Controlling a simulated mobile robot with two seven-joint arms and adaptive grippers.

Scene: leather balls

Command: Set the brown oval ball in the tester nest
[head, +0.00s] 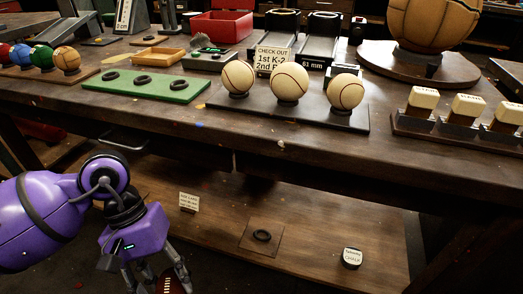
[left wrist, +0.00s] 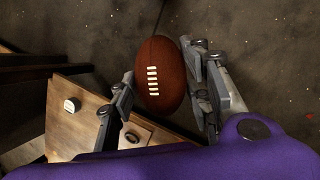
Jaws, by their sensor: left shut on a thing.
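The brown oval ball (left wrist: 160,75) with white laces is between the fingers of my left gripper (left wrist: 158,84). The gripper is shut on it, and the ball hangs over the floor. In the head view my left gripper (head: 168,281) is at the lower left, in front of the lower shelf, with only part of the ball (head: 172,286) showing below. A black ring nest on a square brown plate (head: 249,243) lies on the lower shelf, right of the gripper; the plate also shows in the left wrist view (left wrist: 147,148). I cannot read a tester label. My right gripper is out of view.
The tabletop holds cream balls (head: 289,83), a green ring board (head: 150,85) and a red bin (head: 222,26).

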